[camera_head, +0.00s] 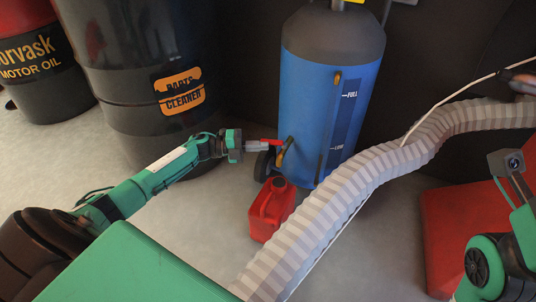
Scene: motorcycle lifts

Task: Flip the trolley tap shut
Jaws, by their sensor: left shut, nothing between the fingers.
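The blue trolley tank (305,110) with a dark top stands upright at the back centre. A small yellow-orange lever (284,152) shows low on its left side, likely the trolley tap; its exact position is hard to tell at this size. My left gripper (260,145) reaches in from the left, shut and empty, with its tip close beside the tap. A small red piece shows at the gripper's tip; whether it belongs to the tap or the fingers is unclear, as is any contact.
A red fuel can (271,208) stands on the floor below the tap. A grey ribbed hose (345,190) crosses diagonally right of it. A black parts cleaner drum (130,75) and a motor oil drum (35,62) stand at left. A red block (445,225) lies right.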

